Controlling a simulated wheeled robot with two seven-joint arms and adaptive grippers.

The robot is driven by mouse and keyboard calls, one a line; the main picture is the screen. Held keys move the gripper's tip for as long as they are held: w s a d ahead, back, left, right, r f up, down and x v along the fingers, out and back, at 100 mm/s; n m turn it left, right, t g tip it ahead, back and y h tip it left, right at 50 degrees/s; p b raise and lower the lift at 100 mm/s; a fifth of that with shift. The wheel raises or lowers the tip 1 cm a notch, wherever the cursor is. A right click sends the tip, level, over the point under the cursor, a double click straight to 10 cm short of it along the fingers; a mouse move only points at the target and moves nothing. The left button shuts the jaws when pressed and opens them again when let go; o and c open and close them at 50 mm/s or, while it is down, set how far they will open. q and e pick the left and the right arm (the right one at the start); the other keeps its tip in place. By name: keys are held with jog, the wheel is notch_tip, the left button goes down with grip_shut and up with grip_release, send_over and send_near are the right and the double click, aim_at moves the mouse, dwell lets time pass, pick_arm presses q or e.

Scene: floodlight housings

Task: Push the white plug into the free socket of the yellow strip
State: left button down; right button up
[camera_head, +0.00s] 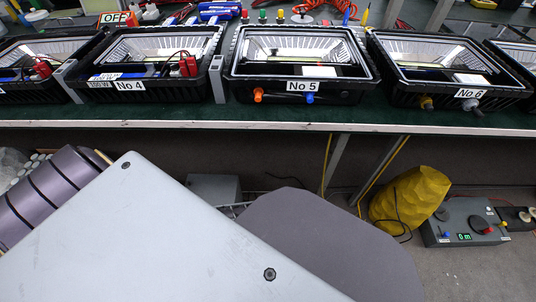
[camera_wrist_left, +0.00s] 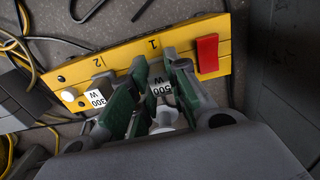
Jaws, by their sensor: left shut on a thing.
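The yellow strip (camera_wrist_left: 130,50) lies on the floor in the left wrist view, with positions marked 1 and 2 and a red switch (camera_wrist_left: 207,53) at its right end. My left gripper (camera_wrist_left: 160,75) is shut on a white plug (camera_wrist_left: 164,118) at position 1. A label reading 500 W shows between its green-padded fingers. The fingers hide the socket there, so I cannot tell how far in the plug is. A dark plug (camera_wrist_left: 103,82) with a 300 W label sits at position 2. My right gripper is in neither view.
A white round knob (camera_wrist_left: 69,95) is at the strip's left end. Black and yellow cables (camera_wrist_left: 30,45) lie to the left. In the head view, floodlight housings (camera_head: 300,104) line the bench; a yellow bag (camera_head: 410,195) and a grey control box (camera_head: 465,235) are on the floor.

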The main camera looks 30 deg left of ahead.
pick_arm(q)
jog(key=shift+f, duration=0.3)
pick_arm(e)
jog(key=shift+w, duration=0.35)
pick_arm(q)
jog(key=c, duration=1.3)
grip_release()
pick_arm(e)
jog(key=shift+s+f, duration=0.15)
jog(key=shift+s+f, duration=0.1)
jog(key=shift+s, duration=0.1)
